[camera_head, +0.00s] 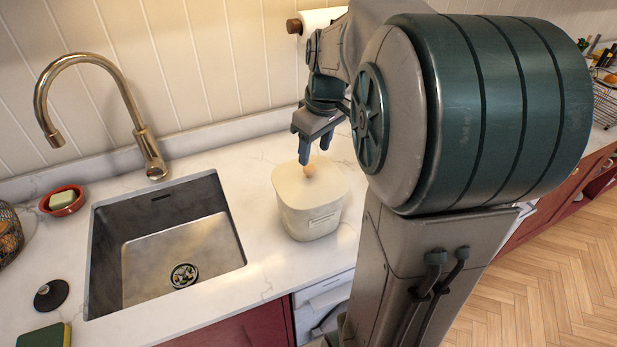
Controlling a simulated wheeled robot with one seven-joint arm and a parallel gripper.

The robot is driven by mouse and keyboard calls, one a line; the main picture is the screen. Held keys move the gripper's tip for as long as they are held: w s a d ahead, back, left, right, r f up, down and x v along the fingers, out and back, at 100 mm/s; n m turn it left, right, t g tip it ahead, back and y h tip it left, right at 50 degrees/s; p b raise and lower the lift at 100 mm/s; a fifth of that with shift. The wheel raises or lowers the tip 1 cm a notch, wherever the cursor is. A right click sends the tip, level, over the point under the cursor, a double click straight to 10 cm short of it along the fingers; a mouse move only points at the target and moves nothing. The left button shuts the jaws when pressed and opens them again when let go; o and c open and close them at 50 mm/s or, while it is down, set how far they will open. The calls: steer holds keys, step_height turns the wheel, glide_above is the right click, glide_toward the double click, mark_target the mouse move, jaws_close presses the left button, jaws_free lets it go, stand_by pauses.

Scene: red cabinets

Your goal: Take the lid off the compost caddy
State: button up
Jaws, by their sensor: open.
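The compost caddy (309,222) is a cream bin with a small label on its front. It stands upright on the white counter, right of the sink. Its cream lid (290,186) sits on top and has a round wooden knob (309,169). My gripper (314,158) points down over the lid, with its blue-grey fingers at or just above the knob. It is open. I cannot tell whether the fingers touch the knob or stand on both sides of it. My arm hides the counter to the right of the caddy.
The sink (170,245) with a tall brass tap (140,120) lies left of the caddy. A red soap dish (65,201), a dark sink plug (51,294) and a sponge (45,336) are further left. A paper roll (320,20) hangs on the wall behind.

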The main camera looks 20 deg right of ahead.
mark_target(309, 167)
steer(key=f, duration=0.1)
steer(key=f+p, duration=0.1)
steer(key=f, duration=0.1)
steer(key=w+f, duration=0.1)
steer(key=f, duration=0.1)
steer(key=shift+a, duration=0.4)
jaws_close()
